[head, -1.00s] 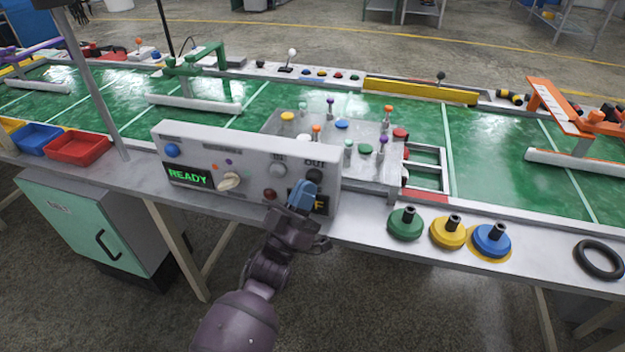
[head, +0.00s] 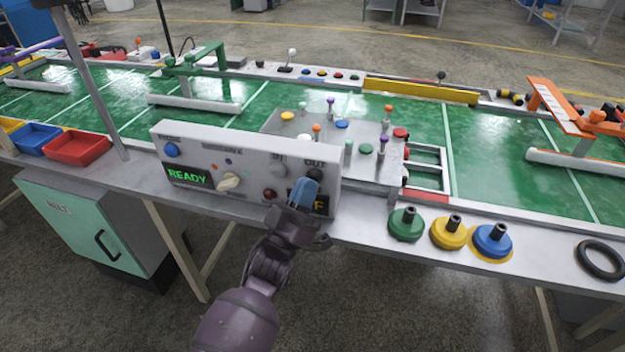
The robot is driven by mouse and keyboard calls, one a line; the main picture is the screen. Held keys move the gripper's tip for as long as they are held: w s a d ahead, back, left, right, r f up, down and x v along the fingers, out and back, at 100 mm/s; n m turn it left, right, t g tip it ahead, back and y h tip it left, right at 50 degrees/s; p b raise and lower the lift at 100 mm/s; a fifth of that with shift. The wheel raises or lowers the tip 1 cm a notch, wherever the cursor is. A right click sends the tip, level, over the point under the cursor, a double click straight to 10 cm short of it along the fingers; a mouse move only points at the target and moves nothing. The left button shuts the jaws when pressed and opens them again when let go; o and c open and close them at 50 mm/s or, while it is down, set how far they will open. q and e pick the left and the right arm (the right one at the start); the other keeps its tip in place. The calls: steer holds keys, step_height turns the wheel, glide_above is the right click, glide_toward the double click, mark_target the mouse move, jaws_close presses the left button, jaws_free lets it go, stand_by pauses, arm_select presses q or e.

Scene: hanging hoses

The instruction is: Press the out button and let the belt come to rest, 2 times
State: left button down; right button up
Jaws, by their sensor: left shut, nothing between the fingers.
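A white control box (head: 210,145) stands at the front of the bench, its panel facing me. Its screen (head: 187,176) reads READY in green. The dark out button (head: 314,174) sits at the upper right of the panel under the label OUT. My left gripper (head: 304,191) is shut and empty, its blue fingertips just below the out button; whether they touch it I cannot tell. The fingers partly hide a second display (head: 321,204) showing an F. The green belt (head: 480,150) runs behind the box and carries a grey plate (head: 270,122) with coloured knobs. My right gripper is out of view.
Green, yellow and blue knobbed discs (head: 447,232) and a black ring (head: 599,260) lie on the bench edge to the right. Red (head: 80,150) and blue trays stand at the left. A post (head: 92,80) rises left of the box.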

arm_select(q)
steer(key=shift+w, duration=0.1)
steer(key=shift+w+r, duration=0.1)
steer(key=shift+r, duration=0.2)
stand_by(0.5)
steer(key=shift+r, duration=0.1)
stand_by(0.4)
steer(key=shift+s+a+f, duration=0.15)
steer(key=shift+s+f, duration=0.15)
steer(key=shift+s, duration=0.4)
